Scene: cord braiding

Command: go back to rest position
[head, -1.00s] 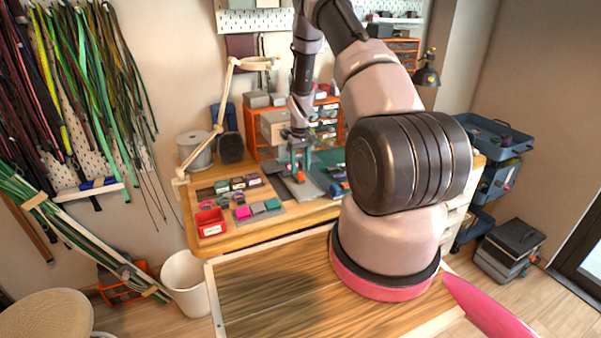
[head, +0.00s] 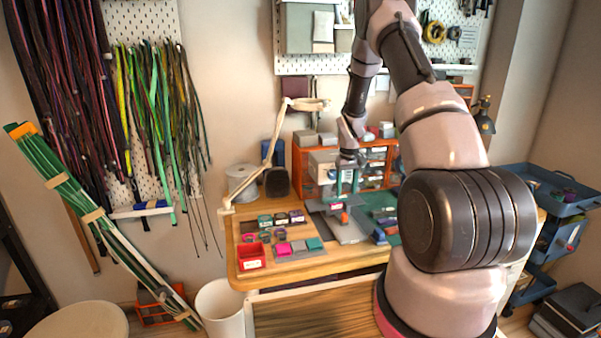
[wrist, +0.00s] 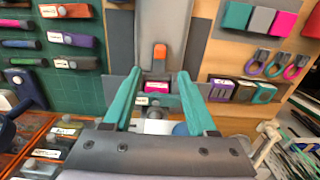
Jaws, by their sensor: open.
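My gripper (head: 346,185) has two teal fingers, spread apart with nothing between them. It hangs above the grey board (head: 349,233) on the workbench, clear of it. In the wrist view my gripper (wrist: 159,78) points at this board. An orange piece (wrist: 160,52) sits on the board's middle strip, just beyond the fingertips. A magenta block (wrist: 157,87) shows between the fingers, lower in the wrist view. The orange piece also shows in the head view (head: 345,217) below the gripper. What lies behind the gripper's palm is hidden in the wrist view.
A red tray (head: 251,257) and several small coloured blocks and rings lie on the bench's left side. A jointed lamp (head: 268,150) stands at its left edge. Orange drawers (head: 306,177) stand behind the gripper. Cords hang on the left wall.

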